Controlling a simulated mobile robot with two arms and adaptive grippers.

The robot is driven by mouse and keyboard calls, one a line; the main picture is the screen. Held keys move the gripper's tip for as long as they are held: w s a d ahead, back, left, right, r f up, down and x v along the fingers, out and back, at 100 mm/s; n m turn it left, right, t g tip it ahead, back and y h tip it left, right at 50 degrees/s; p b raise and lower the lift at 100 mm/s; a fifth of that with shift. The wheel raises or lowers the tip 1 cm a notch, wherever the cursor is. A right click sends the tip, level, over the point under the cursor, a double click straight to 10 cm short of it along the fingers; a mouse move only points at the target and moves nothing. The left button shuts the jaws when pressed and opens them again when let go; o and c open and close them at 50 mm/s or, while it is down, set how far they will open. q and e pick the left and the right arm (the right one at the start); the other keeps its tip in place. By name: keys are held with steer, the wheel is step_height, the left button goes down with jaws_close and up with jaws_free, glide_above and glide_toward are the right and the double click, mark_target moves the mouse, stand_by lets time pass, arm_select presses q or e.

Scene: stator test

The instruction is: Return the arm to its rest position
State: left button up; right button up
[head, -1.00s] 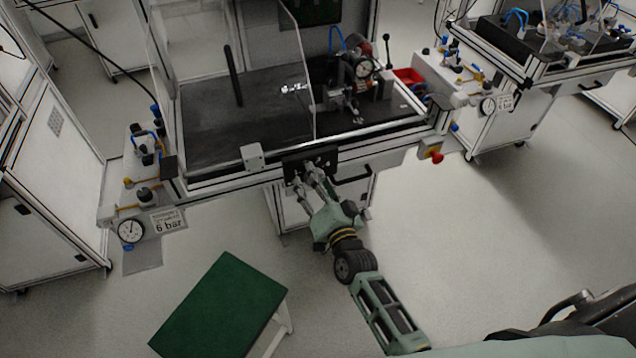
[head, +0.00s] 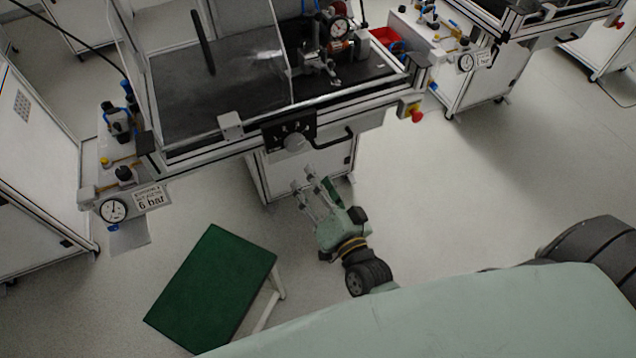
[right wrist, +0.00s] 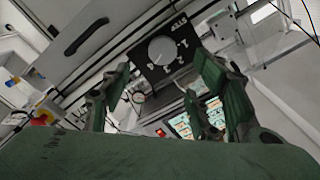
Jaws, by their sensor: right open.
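My right gripper (head: 302,181) is open and empty in the head view. It hangs over the floor in front of the test bench, apart from the bench's black knob panel (head: 289,134). In the right wrist view the two green fingers of the gripper (right wrist: 165,90) stand apart. The knob (right wrist: 162,50) with its numbered panel shows beyond and between them. A large pale green arm link of mine fills the bottom of the head view. My left gripper does not show.
The test bench (head: 200,143) with its clear guard stands ahead, with a black door handle (head: 335,141) and a red emergency button (head: 417,116) at its front. A green-topped stool (head: 212,285) stands at lower left. The floor on the right is clear.

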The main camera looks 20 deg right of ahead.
stand_by(0.4)
steer(key=s+a+f+n+g+y, duration=0.1)
steer(key=s+f+n+g, duration=0.45)
steer(key=f, duration=0.95)
steer(key=s+f+g, duration=0.3)
steer(key=s+f, duration=0.5)
steer(key=f, duration=0.7)
steer(key=s+d+f+n+g, duration=0.1)
steer(key=s+d+f+g, duration=0.1)
steer(key=s+f, duration=0.3)
steer(key=s+d+f+n+g+h, duration=0.1)
steer(key=s+f, duration=0.4)
steer(key=s, duration=0.7)
steer(key=s+d+f+n+g, duration=0.2)
steer(key=s+d+f+g, duration=0.2)
steer(key=s, duration=0.5)
steer(key=shift+f+n+g+h, duration=0.3)
steer(key=shift+f+n+g, duration=0.05)
steer(key=shift+f+g, duration=0.45)
steer(key=shift+a, duration=0.1)
